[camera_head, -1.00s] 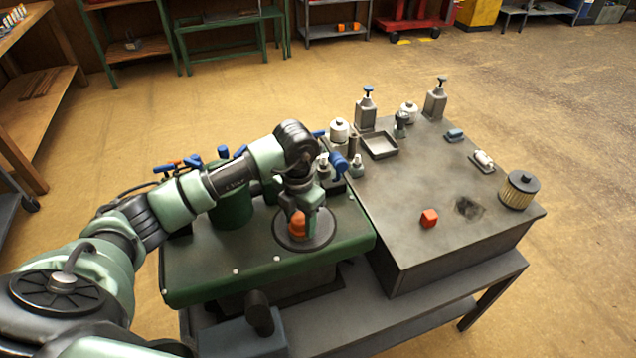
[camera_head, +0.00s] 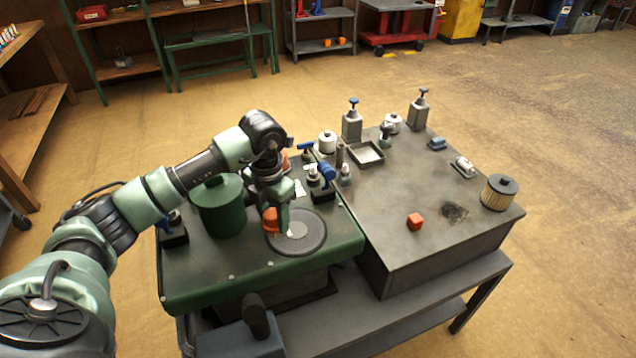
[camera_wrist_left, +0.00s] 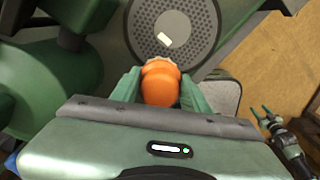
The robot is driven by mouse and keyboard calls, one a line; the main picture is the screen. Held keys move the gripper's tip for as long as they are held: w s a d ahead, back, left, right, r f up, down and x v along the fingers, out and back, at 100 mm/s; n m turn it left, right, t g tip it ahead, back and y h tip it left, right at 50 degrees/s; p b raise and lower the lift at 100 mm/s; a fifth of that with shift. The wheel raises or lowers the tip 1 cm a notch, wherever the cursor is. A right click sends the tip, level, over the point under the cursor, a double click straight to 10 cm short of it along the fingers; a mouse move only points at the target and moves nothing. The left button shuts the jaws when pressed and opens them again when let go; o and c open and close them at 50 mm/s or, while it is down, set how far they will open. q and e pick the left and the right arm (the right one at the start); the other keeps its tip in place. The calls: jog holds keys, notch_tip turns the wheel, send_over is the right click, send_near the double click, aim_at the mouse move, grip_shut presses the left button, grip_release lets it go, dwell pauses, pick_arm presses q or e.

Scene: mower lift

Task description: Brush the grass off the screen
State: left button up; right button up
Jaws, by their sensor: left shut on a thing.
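The screen (camera_head: 312,243) is a dark round perforated disc on the green deck of the mower. It also shows in the left wrist view (camera_wrist_left: 205,22), with a small pale patch (camera_wrist_left: 165,40) near its middle. I cannot tell what the patch is; no clear grass shows. My left gripper (camera_head: 274,226) is shut on an orange brush (camera_head: 270,219) at the left edge of the screen. In the left wrist view the brush (camera_wrist_left: 160,85) sits between the green fingers, its pale tip by the near rim. I cannot tell if it touches. My right gripper (camera_wrist_left: 262,111) is open and empty at the right.
A green canister (camera_head: 218,205) stands left of my left gripper. Blue-handled parts (camera_head: 327,174) stand behind the screen. The bench's middle is mostly clear.

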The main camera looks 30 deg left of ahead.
pick_arm(q)
jog(key=shift+a+r+p, duration=0.15)
jog(key=shift+r+p, duration=0.2)
jog(key=shift+r, duration=0.6)
jog(key=shift+d+r, duration=0.25)
jog(key=shift+r, duration=0.1)
jog(key=shift+a, duration=0.15)
